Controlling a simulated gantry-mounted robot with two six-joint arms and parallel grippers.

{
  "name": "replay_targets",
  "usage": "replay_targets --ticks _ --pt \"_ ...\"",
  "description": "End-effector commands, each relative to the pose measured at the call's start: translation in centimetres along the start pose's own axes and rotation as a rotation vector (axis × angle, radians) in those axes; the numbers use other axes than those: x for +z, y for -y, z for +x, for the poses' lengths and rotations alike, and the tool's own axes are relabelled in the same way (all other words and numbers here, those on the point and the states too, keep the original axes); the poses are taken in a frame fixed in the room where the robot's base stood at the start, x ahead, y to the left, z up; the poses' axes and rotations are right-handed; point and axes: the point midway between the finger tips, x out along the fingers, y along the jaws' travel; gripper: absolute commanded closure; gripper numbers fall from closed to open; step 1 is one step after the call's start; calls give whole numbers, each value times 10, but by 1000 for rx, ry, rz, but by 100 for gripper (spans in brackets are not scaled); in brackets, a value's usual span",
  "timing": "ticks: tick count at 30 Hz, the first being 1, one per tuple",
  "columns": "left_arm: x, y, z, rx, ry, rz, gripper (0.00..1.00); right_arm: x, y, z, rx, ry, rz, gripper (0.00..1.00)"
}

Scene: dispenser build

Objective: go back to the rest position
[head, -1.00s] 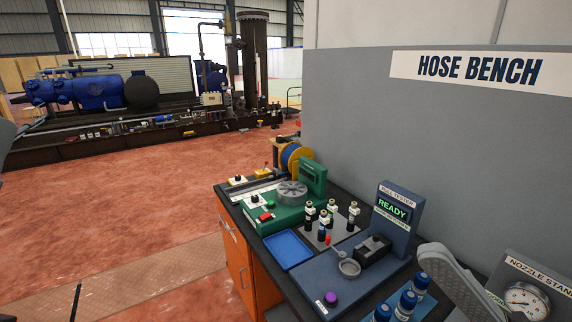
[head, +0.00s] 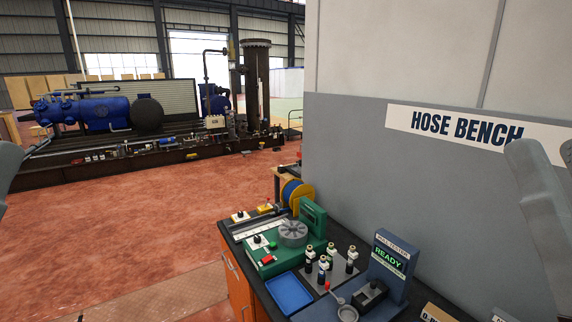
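My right arm (head: 545,215) shows as grey links at the right edge, raised in front of the wall and the HOSE BENCH sign (head: 466,124). A grey part of my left arm (head: 8,165) shows at the left edge. Neither gripper can be made out in the head view, so I cannot see their fingers or anything in them. Both visible arm parts appear clear of the things on the bench.
The bench holds a green machine (head: 285,252) with a grey rotor, a blue tray (head: 289,293), several small fittings on a grey plate, and a pull tester (head: 388,262) reading READY. A blue spool (head: 293,192) stands behind. Red floor lies open at left.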

Motion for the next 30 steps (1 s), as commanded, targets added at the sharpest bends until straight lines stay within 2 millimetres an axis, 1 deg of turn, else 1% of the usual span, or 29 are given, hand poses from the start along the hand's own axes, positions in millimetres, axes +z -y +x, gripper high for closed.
replay_targets --ticks 1,3,6,9,13,18,30 --pt "-36 0 39 0 0 0 100 -36 0 39 0 0 -1 52" --pt "-59 0 64 0 0 0 100 -59 0 64 1 0 -1 52" --pt "-85 0 92 0 -1 0 100 -84 0 92 1 0 -2 52" --pt "-100 0 108 0 0 0 100 -100 -1 108 1 0 -2 52" --pt "-105 0 114 0 0 0 100 -105 -1 114 1 0 -3 52" --pt "-102 0 111 0 1 0 100 -103 -1 112 1 0 -3 52" --pt "-103 0 112 0 0 0 100 -103 -1 112 1 0 -3 52"
